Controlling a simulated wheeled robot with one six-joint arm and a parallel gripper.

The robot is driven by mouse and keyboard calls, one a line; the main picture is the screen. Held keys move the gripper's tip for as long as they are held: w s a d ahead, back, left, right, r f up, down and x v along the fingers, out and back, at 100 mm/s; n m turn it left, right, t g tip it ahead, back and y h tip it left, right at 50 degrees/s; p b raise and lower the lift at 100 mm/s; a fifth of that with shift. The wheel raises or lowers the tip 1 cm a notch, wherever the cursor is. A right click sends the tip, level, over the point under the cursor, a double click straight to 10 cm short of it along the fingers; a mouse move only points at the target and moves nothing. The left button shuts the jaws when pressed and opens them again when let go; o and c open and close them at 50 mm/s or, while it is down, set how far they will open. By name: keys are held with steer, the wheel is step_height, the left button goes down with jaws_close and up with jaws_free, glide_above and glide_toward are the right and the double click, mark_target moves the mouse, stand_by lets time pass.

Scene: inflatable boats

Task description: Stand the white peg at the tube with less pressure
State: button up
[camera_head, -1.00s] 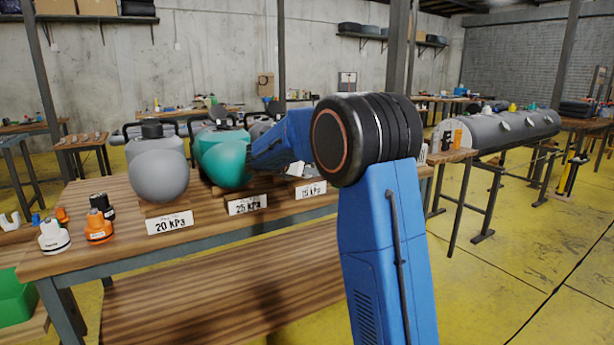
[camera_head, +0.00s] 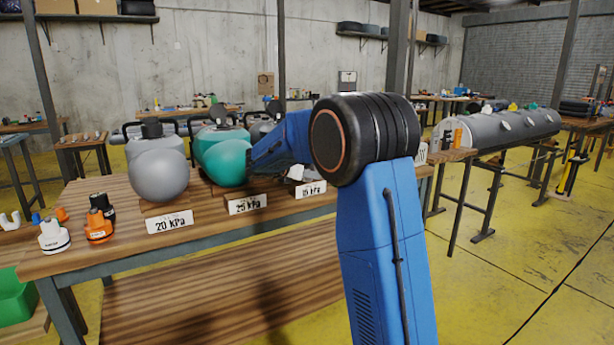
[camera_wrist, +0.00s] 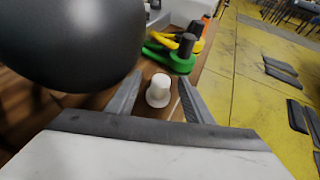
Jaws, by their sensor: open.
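A white peg (camera_wrist: 158,92) with a wide round base stands upright on the wooden table in the wrist view. My gripper (camera_wrist: 161,78) is open, with one finger on each side of the peg and a visible gap at each. In the head view my arm hides the gripper. A grey tube (camera_head: 158,176) stands behind a 20 kPa card (camera_head: 170,222). A teal tube (camera_head: 226,163) stands behind a 25 kPa card (camera_head: 247,204). A third card reads 15 kPa (camera_head: 311,189); my arm mostly hides the tube there.
Green (camera_wrist: 172,60) and yellow (camera_wrist: 188,42) fittings stand beyond the peg. White (camera_head: 54,236) and orange (camera_head: 98,227) valve pieces stand at the table's left end. Yellow floor is open at right.

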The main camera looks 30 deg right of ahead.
steer(key=v, duration=1.2)
steer(key=s+a+f+m+g+y, duration=0.15)
steer(key=s+m, duration=0.25)
steer(key=s, duration=0.5)
steer(key=s+f+m+y, duration=0.2)
steer(key=s+f+m, duration=0.15)
steer(key=s, duration=0.55)
steer(key=s+f+m+y, duration=0.15)
steer(key=s+m, duration=0.25)
steer(key=s, duration=0.5)
steer(key=s+a+f+m+y, duration=0.2)
steer(key=s+a+f+m, duration=0.1)
steer(key=s, duration=0.4)
steer(key=s+a+f+m+y, duration=0.2)
steer(key=s+a+f+m, duration=0.1)
steer(key=s, duration=0.4)
steer(key=s+a+f+m+y, duration=0.3)
steer(key=s+a+f+m, duration=0.1)
steer(key=s, duration=0.3)
steer(key=shift+a+m+t, duration=0.35)
steer(key=shift+m+t, duration=0.1)
steer(key=shift+m, duration=0.2)
steer(key=shift+c, duration=0.6)
